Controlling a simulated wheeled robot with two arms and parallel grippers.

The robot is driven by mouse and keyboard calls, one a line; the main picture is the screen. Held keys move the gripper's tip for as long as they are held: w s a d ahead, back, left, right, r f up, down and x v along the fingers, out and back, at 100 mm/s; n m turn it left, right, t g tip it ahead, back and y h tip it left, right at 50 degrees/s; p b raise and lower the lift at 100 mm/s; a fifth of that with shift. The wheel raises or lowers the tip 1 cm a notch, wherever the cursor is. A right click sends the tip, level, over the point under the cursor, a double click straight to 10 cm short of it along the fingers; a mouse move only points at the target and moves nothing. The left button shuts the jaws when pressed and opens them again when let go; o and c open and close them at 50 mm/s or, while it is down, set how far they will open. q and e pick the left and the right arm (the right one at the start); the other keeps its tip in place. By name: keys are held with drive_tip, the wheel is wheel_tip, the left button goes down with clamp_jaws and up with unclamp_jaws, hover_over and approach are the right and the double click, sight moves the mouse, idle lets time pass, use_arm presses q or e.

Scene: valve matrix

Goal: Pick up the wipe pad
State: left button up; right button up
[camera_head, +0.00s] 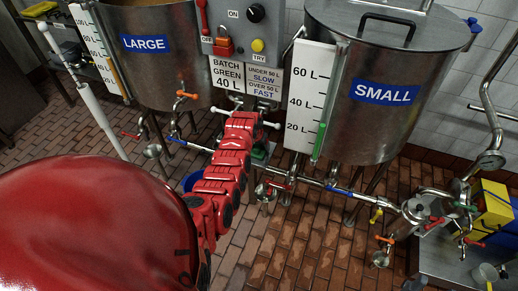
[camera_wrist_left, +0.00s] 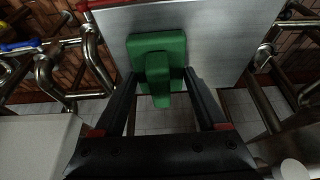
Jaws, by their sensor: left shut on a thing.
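The wipe pad (camera_wrist_left: 157,45) is a green block with a narrower green grip, seen in the left wrist view. My left gripper (camera_wrist_left: 159,78) is shut on the grip, with one dark finger on each side of it. The pad's flat part lies just beyond the fingertips, over or against a light grey plate; I cannot tell whether it touches. In the head view my red left arm reaches in and hides most of the gripper. A small green patch (camera_head: 261,152) shows beside the arm's far end. My right gripper is in neither view.
The LARGE tank (camera_head: 155,75) and SMALL tank (camera_head: 372,75) stand at the back, with a control panel (camera_head: 232,30) between them. Pipes and coloured valves run below. A steel bench (camera_head: 455,262) with a yellow box (camera_head: 487,212) stands at right. Brick floor (camera_head: 310,240) is open in front.

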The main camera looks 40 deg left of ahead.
use_arm(q)
drive_tip(key=c, duration=0.4)
drive_tip(key=shift+r, duration=0.1)
drive_tip(key=shift+r, duration=0.4)
wheel_tip(320, 180, up, 3)
drive_tip(key=shift+f+b, duration=0.2)
drive_tip(key=shift+b, duration=0.25)
drive_tip(key=s+d, duration=0.2)
drive_tip(key=s, duration=0.2)
drive_tip(key=s+d+r, duration=0.1)
drive_tip(key=s+d, duration=0.1)
drive_tip(key=s, duration=0.3)
drive_tip(key=s+d, duration=0.3)
drive_tip(key=s, duration=0.2)
drive_tip(key=shift+s+r, duration=0.2)
drive_tip(key=shift+s, duration=0.05)
